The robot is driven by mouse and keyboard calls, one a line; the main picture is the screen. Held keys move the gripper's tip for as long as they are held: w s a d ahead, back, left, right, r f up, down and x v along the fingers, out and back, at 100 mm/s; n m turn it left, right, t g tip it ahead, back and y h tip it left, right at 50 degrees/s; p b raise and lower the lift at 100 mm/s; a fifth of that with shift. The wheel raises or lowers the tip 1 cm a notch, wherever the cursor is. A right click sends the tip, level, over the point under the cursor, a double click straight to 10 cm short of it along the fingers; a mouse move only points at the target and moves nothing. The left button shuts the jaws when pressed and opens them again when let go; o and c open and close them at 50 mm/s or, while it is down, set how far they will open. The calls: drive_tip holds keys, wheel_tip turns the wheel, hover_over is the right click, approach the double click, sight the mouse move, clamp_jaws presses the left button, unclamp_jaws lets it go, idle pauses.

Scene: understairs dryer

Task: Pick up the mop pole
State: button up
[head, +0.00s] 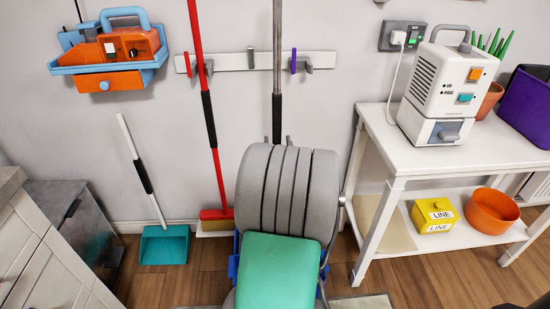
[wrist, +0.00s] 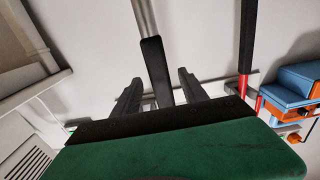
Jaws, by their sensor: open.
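The mop pole (head: 278,45) is a grey metal pole with a black grip sleeve. It stands upright against the wall rail in the head view, and its lower end is hidden behind my arm. In the wrist view the mop pole (wrist: 155,62) runs between the two dark fingers of my gripper (wrist: 158,87), with the sleeve at finger height. The gripper is open, with a visible gap on both sides of the pole. My arm hides most of the gripper in the head view.
A red-handled broom (head: 197,60) stands left of the pole, beside the wall rail (head: 236,62). An orange-and-blue caddy (head: 115,60) hangs further left, above a teal dustpan (head: 165,246). A white table (head: 400,158) with a white appliance (head: 437,95) stands right.

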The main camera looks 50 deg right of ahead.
drive_tip(key=x, duration=0.4)
drive_tip(key=shift+w+d+f, duration=0.15)
drive_tip(key=shift+w+d, duration=0.05)
drive_tip(key=shift+w, duration=0.15)
clamp_jaws()
idle(0.9)
drive_tip(key=shift+r, duration=0.3)
